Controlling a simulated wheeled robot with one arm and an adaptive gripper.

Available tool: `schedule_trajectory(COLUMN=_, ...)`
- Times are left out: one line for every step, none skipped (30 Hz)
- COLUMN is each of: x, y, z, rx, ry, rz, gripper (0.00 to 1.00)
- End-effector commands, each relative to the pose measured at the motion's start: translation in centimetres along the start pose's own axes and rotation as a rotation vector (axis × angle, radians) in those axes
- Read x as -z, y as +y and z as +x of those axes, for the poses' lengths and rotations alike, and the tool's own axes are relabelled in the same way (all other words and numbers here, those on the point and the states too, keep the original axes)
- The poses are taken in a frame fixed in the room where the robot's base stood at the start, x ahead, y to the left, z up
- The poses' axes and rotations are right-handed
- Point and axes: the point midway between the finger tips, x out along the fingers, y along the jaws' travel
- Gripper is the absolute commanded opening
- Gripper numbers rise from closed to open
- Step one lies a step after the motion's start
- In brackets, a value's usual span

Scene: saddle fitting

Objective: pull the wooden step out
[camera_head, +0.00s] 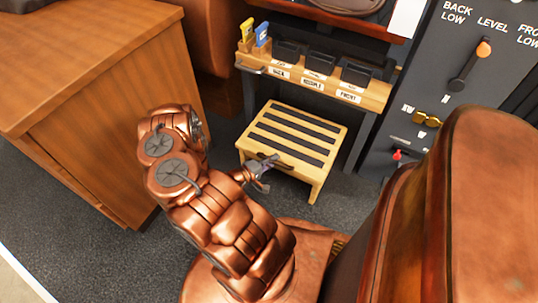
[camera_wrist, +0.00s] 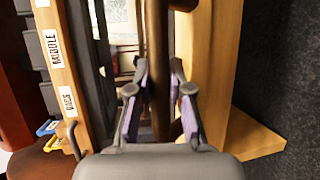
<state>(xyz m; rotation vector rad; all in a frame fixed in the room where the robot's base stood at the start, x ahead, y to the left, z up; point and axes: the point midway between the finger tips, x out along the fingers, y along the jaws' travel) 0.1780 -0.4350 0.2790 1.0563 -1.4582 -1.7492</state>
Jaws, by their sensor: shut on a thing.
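The wooden step (camera_head: 292,134) is a low pale stool with dark strips across its top. It stands on the dark floor in front of the rack, and its pale wood fills the right of the wrist view (camera_wrist: 212,60). A dark brown bar (camera_wrist: 158,50) runs along the step's near side. My gripper (camera_head: 268,164) is at the step's near edge. In the wrist view my gripper (camera_wrist: 158,85) has its two fingers on either side of the bar, shut on it. The fingers hide part of the bar.
A wooden rack (camera_head: 375,92) with labelled dark bins stands behind the step. A wooden cabinet (camera_head: 115,120) is at left. A dark control panel (camera_head: 480,80) with levers is at right, behind a brown leather seat (camera_head: 490,190). Grey floor (camera_head: 345,205) is open right of the step.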

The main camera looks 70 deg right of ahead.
Motion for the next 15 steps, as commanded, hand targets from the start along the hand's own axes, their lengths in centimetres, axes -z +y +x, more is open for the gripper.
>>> schedule_trajectory(x=-0.26, y=0.0, z=-0.03, rx=0.0, ry=-0.006, rz=0.001, gripper=0.0)
schedule_trajectory(x=-0.3, y=0.0, z=-0.04, rx=0.0, ry=-0.007, rz=0.001, gripper=0.0)
schedule_trajectory(x=-0.34, y=-0.01, z=-0.06, rx=0.0, ry=-0.008, rz=0.001, gripper=0.0)
schedule_trajectory(x=-0.35, y=-0.01, z=-0.07, rx=0.0, ry=-0.008, rz=0.001, gripper=0.0)
schedule_trajectory(x=-0.36, y=-0.01, z=-0.08, rx=0.0, ry=-0.008, rz=0.001, gripper=0.0)
schedule_trajectory(x=-0.36, y=-0.01, z=-0.08, rx=0.0, ry=-0.008, rz=0.001, gripper=0.0)
schedule_trajectory(x=-0.35, y=-0.01, z=-0.08, rx=0.0, ry=-0.008, rz=0.001, gripper=0.0)
schedule_trajectory(x=-0.35, y=-0.01, z=-0.09, rx=0.0, ry=-0.008, rz=0.001, gripper=0.0)
schedule_trajectory(x=-0.34, y=-0.01, z=-0.09, rx=0.0, ry=-0.007, rz=0.001, gripper=0.0)
schedule_trajectory(x=-0.33, y=-0.01, z=-0.1, rx=0.0, ry=-0.007, rz=0.001, gripper=0.0)
schedule_trajectory(x=-0.33, y=-0.02, z=-0.1, rx=0.0, ry=-0.007, rz=0.001, gripper=0.0)
schedule_trajectory(x=-0.32, y=-0.02, z=-0.1, rx=0.0, ry=-0.007, rz=0.0, gripper=0.21)
schedule_trajectory(x=-0.32, y=-0.02, z=-0.11, rx=0.0, ry=-0.007, rz=0.0, gripper=0.24)
schedule_trajectory(x=-0.31, y=-0.03, z=-0.11, rx=0.0, ry=-0.006, rz=0.0, gripper=0.27)
schedule_trajectory(x=-0.29, y=-0.03, z=-0.12, rx=0.0, ry=-0.006, rz=0.0, gripper=0.32)
